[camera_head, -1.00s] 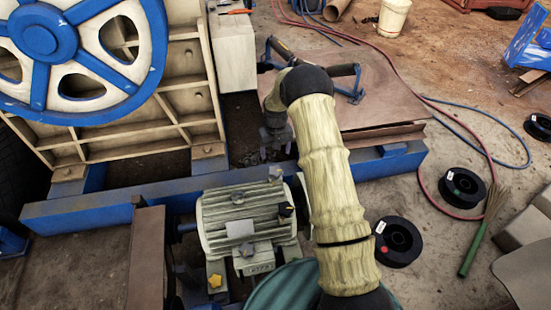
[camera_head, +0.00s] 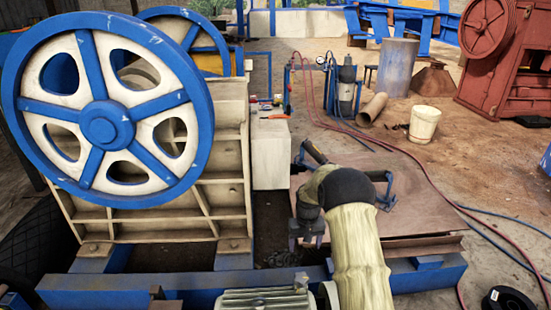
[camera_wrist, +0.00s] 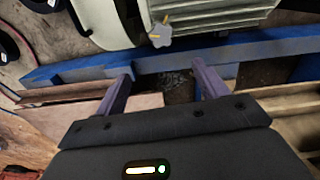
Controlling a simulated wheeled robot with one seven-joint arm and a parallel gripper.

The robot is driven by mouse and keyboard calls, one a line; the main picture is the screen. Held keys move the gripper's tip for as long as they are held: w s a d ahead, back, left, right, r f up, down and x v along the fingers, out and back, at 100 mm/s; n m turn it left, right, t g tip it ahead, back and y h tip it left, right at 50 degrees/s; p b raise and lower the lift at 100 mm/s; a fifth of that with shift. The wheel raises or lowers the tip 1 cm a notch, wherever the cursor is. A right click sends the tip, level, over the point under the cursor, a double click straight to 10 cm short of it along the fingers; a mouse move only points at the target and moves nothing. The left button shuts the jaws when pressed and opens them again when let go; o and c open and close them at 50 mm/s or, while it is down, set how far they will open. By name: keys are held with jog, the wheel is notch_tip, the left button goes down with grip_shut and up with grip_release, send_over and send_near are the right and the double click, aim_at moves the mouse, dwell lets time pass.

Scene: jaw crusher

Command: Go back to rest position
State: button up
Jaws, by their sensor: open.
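My gripper (camera_head: 306,236) hangs from my arm over the dark gap between the jaw crusher (camera_head: 215,160) and the brown metal plate (camera_head: 420,200). In the wrist view its two fingers (camera_wrist: 162,78) stand wide apart with nothing between them. The blue frame beam (camera_wrist: 150,62) and some dark gravel show beyond the fingertips. The grey motor (camera_head: 265,300) is at the bottom of the head view, mostly cut off. In the wrist view the motor (camera_wrist: 215,18) lies past the fingers, at the top.
The crusher's blue and white flywheel (camera_head: 108,123) fills the left. A white block (camera_head: 271,150) stands behind the gripper. A blue-handled tool rests on the plate. Red hoses (camera_head: 400,150), a white bucket (camera_head: 424,123) and a black spool (camera_head: 508,300) are on the right floor.

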jog(key=s+r+t, duration=0.1)
jog(key=s+r, duration=0.4)
jog(key=s, duration=0.5)
jog(key=s+r+t, duration=0.1)
jog(key=s+r, duration=0.5)
jog(key=s, duration=0.4)
jog(key=s+r+t, duration=0.1)
jog(key=s+r, duration=0.4)
jog(key=s, duration=0.4)
notch_tip(320, 180, up, 24)
jog(key=p, duration=2.4)
jog(key=shift+s+m, duration=0.4)
jog(key=shift+s, duration=0.05)
jog(key=shift+a, duration=0.15)
jog(key=shift+s, duration=0.1)
